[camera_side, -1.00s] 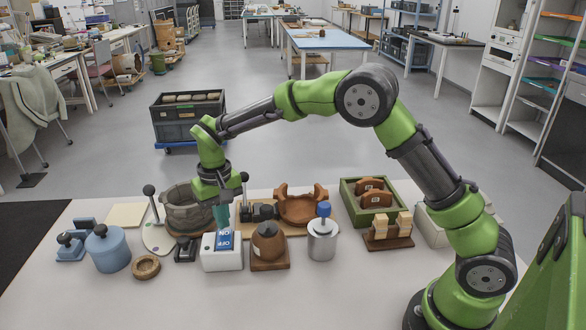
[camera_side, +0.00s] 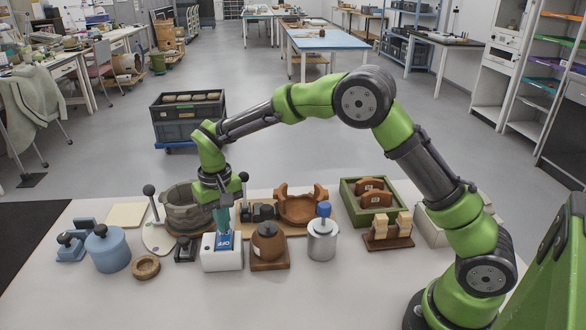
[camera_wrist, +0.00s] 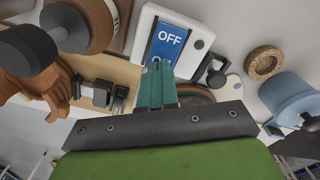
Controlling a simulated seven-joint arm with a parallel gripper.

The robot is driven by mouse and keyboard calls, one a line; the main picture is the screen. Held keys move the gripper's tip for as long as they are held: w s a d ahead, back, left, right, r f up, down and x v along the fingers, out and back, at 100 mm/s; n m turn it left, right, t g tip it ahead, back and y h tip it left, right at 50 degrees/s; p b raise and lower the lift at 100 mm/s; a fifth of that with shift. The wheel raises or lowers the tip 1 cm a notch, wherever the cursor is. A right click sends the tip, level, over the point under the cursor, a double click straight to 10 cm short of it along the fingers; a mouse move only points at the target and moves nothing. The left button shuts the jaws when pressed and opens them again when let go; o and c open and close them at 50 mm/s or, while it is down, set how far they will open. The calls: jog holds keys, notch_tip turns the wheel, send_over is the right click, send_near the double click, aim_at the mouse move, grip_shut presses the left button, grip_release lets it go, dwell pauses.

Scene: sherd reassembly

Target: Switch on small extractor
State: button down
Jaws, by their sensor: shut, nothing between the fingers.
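The small extractor's switch is a white box (camera_side: 221,261) on the table, with a large blue rocker (camera_side: 224,242) on its top. In the wrist view the white box (camera_wrist: 143,38) shows the blue rocker (camera_wrist: 168,42) reading OFF, with a second word below it partly hidden by my fingers. A small dark green dot sits on the box beside the rocker. My gripper (camera_side: 222,229) is shut and empty, pointing down at the rocker's far end. In the wrist view my teal fingertips (camera_wrist: 159,68) overlap the lower word; I cannot tell whether they touch it.
A brown lidded jar (camera_side: 268,243) stands close right of the box, and a metal canister with a blue knob (camera_side: 323,238) beyond it. A dark clamp (camera_side: 185,249) and a cork ring (camera_side: 146,267) lie left. A grey pot (camera_side: 188,207) stands behind. The front table is clear.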

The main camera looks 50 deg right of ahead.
jog(key=shift+f, duration=0.55)
jog(key=shift+r, duration=3.05)
jog(key=shift+f, duration=0.3)
jog(key=s, duration=0.2)
jog(key=shift+s+d+n, duration=0.2)
jog(key=shift+s+n, duration=0.1)
jog(key=s+d+r+t, duration=0.2)
jog(key=s+r, duration=0.2)
jog(key=s, duration=0.3)
jog(key=s+d+r+m+t+y, duration=0.1)
jog(key=s+d+r+t, duration=0.1)
jog(key=s, duration=0.6)
jog(key=s+d+r+t+y, duration=0.1)
jog(key=s+d+r+t, duration=0.2)
jog(key=s+r, duration=0.2)
jog(key=s, duration=0.3)
jog(key=shift+d+r+m, duration=0.3)
jog(key=shift+r, duration=0.1)
